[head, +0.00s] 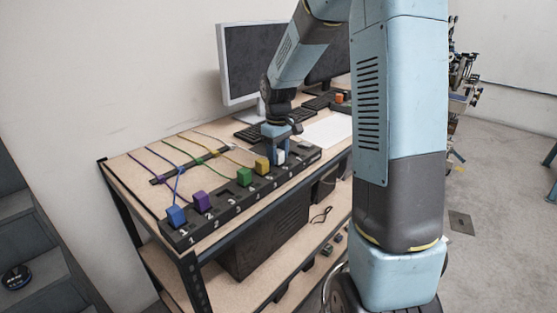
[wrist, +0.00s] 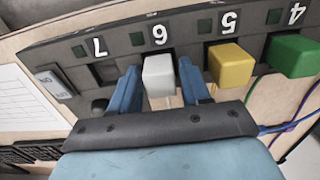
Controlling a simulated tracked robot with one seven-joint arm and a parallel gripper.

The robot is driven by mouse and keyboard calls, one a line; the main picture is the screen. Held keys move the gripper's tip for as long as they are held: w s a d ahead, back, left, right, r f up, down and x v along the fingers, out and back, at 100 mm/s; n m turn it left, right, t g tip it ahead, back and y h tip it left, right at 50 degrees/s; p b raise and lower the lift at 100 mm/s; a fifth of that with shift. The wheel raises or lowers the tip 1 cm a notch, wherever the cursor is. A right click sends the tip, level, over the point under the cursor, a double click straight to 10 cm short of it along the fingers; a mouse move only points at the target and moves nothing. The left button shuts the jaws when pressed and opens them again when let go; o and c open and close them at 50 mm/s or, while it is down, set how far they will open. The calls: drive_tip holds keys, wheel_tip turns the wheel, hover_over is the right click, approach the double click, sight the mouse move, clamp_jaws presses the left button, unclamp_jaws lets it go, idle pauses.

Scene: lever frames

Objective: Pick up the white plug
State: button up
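The white plug (wrist: 158,75) sits in the socket marked 6 of the black numbered strip (wrist: 75,55). It also shows in the head view (head: 280,157), partly covered by my gripper. My gripper (wrist: 160,88) is over the strip, with one blue finger on each side of the white plug. The fingers stand apart with narrow gaps beside the plug, and no firm contact shows. In the head view my gripper (head: 277,145) points down at the plug.
A yellow plug (wrist: 230,65) is close beside my finger in socket 5, with a green plug (wrist: 292,55) beyond. Purple (head: 202,201) and blue (head: 176,215) plugs sit in sockets 2 and 1. Socket 7 (wrist: 106,72) is empty. A monitor (head: 252,60) and keyboard (head: 255,131) stand behind.

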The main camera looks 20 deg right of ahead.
drive_tip(key=c, duration=0.7)
